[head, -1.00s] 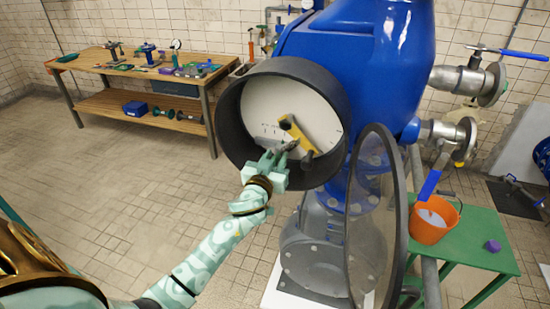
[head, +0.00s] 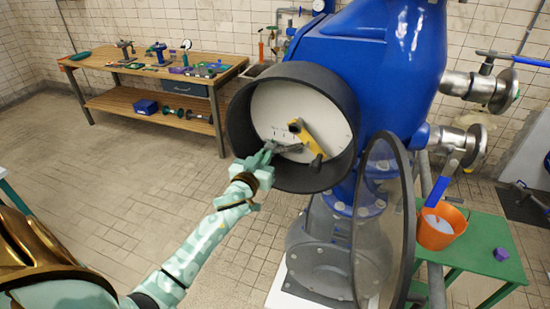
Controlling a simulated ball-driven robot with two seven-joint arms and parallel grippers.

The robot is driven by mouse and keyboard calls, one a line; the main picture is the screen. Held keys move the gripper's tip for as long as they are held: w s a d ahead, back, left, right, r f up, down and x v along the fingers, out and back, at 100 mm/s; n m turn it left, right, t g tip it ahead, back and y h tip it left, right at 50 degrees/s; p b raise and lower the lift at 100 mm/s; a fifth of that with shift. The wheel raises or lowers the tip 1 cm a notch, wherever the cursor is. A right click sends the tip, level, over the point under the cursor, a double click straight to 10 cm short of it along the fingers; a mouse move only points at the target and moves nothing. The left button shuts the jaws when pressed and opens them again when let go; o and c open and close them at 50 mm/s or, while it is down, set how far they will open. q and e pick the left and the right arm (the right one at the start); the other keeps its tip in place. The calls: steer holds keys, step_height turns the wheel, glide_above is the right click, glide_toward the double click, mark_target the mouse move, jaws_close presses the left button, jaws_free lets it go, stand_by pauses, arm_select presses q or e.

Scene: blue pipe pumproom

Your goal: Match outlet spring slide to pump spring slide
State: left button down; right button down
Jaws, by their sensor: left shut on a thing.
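A round housing with a dark rim (head: 240,125) holds a white dial face (head: 275,105) with small marks. A yellow slide or pointer (head: 308,135) with a dark end lies tilted across the right half of the dial. A grey piece (head: 288,149) lies lower on the dial, left of the yellow one. I cannot tell which one is the outlet or the pump slide. My left gripper (head: 268,152) reaches into the housing's lower left and is shut on the grey piece's left end, whose contact is partly hidden by the fingers. My right gripper is not in view.
A glass cover (head: 383,225) hangs open right of the housing, its edge near the opening. The blue pump body (head: 400,70) stands behind. A green table (head: 480,262) with an orange bucket (head: 437,228) is at right. A wooden workbench (head: 150,110) stands far left; the floor between is clear.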

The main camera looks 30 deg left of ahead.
arm_select(q)
steer(key=shift+a, duration=0.1)
steer(key=c, duration=1.5)
jaws_free()
steer(key=shift+a, duration=0.2)
steer(key=shift+s+d, duration=0.15)
steer(key=shift+d, duration=0.05)
steer(key=b+v, duration=0.1)
steer(key=v, duration=1.5)
steer(key=shift+b, duration=0.35)
